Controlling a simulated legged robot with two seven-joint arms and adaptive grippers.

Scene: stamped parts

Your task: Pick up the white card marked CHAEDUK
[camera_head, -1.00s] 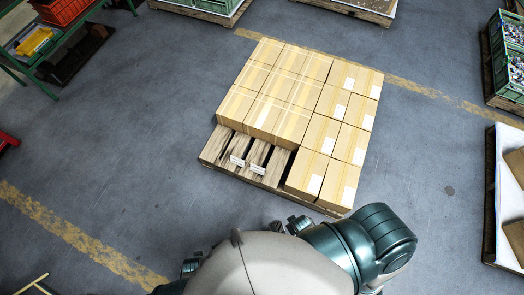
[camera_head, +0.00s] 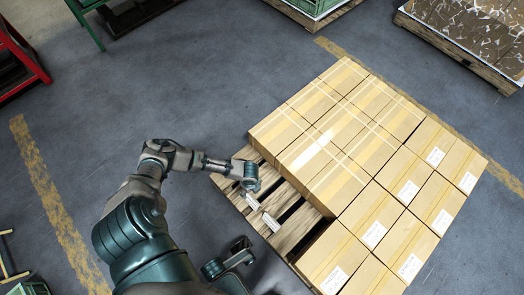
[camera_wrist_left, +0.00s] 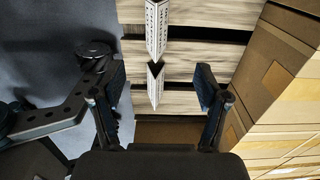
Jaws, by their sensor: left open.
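Two small white folded cards stand on the bare slats of a wooden pallet (camera_head: 233,190). In the head view one card (camera_head: 252,201) is right by my left gripper (camera_head: 250,186), and the other card (camera_head: 271,222) is farther to the lower right. In the left wrist view my left gripper (camera_wrist_left: 161,88) is open and empty. The nearer card (camera_wrist_left: 156,86) shows between its fingers, with the farther card (camera_wrist_left: 157,28) above it in the picture. Both bear dark print, too small to read, so I cannot tell which says CHAEDUK.
Taped cardboard boxes (camera_head: 340,130) fill the rest of the pallet, close on the right of the cards. In the left wrist view a box side (camera_wrist_left: 270,75) rises near the right finger. Another loaded pallet (camera_head: 460,50) stands at the upper right.

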